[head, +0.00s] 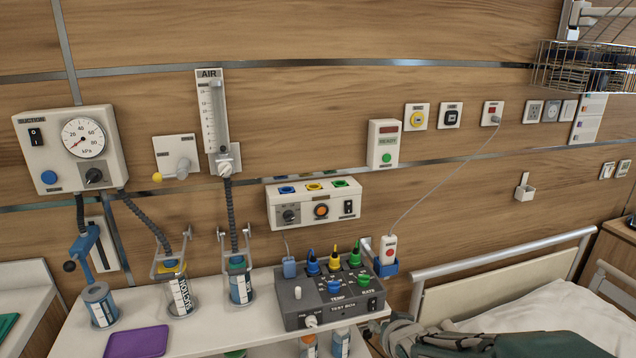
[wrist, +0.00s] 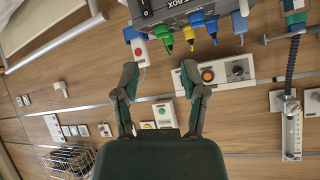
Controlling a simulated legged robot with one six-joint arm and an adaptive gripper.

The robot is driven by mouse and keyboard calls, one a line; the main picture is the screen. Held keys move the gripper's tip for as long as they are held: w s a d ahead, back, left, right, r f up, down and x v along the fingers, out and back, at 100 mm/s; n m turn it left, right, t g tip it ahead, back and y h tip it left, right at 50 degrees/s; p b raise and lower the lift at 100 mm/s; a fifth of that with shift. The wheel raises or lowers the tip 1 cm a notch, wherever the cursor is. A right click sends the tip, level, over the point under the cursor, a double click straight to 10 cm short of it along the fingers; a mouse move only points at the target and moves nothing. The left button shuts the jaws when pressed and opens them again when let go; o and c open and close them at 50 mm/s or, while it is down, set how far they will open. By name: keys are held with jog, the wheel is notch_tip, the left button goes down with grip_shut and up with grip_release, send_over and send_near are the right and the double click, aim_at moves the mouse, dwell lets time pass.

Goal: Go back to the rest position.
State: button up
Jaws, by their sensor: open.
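My gripper (wrist: 159,76) shows in the wrist view with its two dark green fingers spread apart and nothing between them. The picture there is upside down, and the fingers point toward the grey test box (wrist: 205,10) with its coloured plugs. In the head view, part of my arm (head: 470,342) shows at the bottom right edge, in front of the bed. The fingertips cannot be made out clearly there. The test box (head: 330,296) stands on the white shelf with blue, yellow and green plugs along its top.
A purple mat (head: 137,342) lies on the white shelf (head: 210,335). Several canisters stand or hang left of the test box. A handset (head: 388,250) with a cord sits in a blue holder. The bed rail (head: 500,258) is at right. A wire basket (head: 585,67) is at upper right.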

jog(key=s+d+r+g, duration=0.1)
jog(key=s+r, duration=0.3)
jog(key=s, duration=0.6)
jog(key=s+d+r+n+g+h, duration=0.1)
jog(key=s+r+g, duration=0.3)
jog(key=s, duration=0.7)
jog(key=shift+s+r+n, duration=0.15)
jog(key=shift+r+n, duration=0.15)
jog(key=shift+r, duration=0.15)
jog(key=shift+c, duration=0.2)
